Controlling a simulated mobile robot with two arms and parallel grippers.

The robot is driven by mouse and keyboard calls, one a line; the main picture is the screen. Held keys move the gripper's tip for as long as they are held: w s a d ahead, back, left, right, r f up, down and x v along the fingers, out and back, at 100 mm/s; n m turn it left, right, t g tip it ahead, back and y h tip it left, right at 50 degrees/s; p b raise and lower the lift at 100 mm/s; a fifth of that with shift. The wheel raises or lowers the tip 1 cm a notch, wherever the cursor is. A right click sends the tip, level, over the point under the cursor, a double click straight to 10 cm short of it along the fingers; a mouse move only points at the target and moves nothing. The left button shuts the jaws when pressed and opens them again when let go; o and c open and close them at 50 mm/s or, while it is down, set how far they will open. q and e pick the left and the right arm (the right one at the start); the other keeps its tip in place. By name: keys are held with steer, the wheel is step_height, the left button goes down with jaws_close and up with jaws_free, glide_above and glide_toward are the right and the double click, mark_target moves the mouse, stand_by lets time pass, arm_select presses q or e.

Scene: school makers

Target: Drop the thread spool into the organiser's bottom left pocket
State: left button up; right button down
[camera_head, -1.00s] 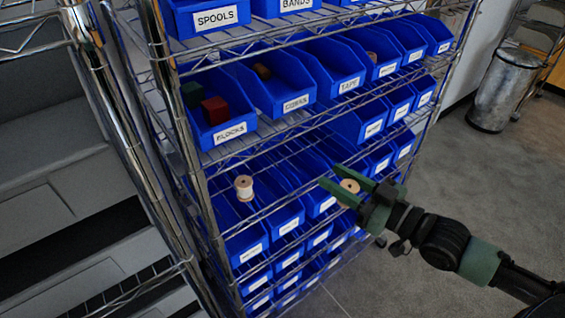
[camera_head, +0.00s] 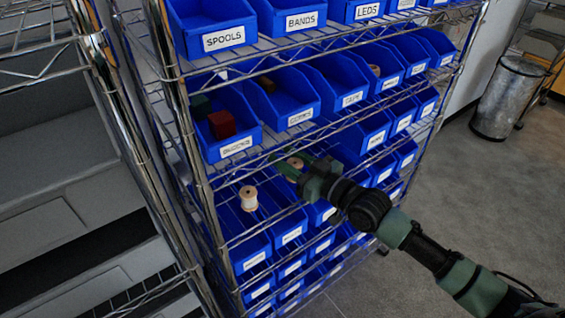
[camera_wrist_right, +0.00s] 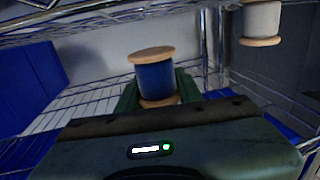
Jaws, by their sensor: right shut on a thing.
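My right gripper (camera_head: 288,168) is shut on a wooden spool of blue thread (camera_wrist_right: 156,77), which stands between its green fingers in the right wrist view. In the head view only the pale wooden top of this spool (camera_head: 295,163) shows, in front of the rack's middle tiers. The organiser is a wire rack with rows of blue labelled bins (camera_head: 322,214). A second spool, with white thread (camera_head: 248,198), is left of the gripper among the lower left bins. It also shows in the wrist view (camera_wrist_right: 262,20). I cannot tell what it rests on. My left gripper is not in view.
A bin labelled blocks (camera_head: 237,147) holds a red block (camera_head: 221,125) and a dark green one. A bin labelled spools (camera_head: 222,38) is on the upper tier. Wire shelf edges and chrome posts (camera_head: 183,110) border the gripper's space. Open floor (camera_head: 455,200) lies right.

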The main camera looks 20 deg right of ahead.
steer(key=shift+w+a+f, duration=0.2)
steer(key=shift+w+f, duration=0.1)
steer(key=shift+f, duration=0.15)
steer(key=shift+w+a+f, duration=0.2)
steer(key=shift+w+f, duration=0.1)
steer(key=shift+f, duration=0.15)
steer(key=shift+f+p, duration=0.4)
steer(key=shift+p, duration=0.15)
steer(key=shift+s+f, duration=0.1)
steer(key=shift+f, duration=0.1)
steer(key=shift+f, duration=0.2)
steer(key=c, duration=0.9)
jaws_free()
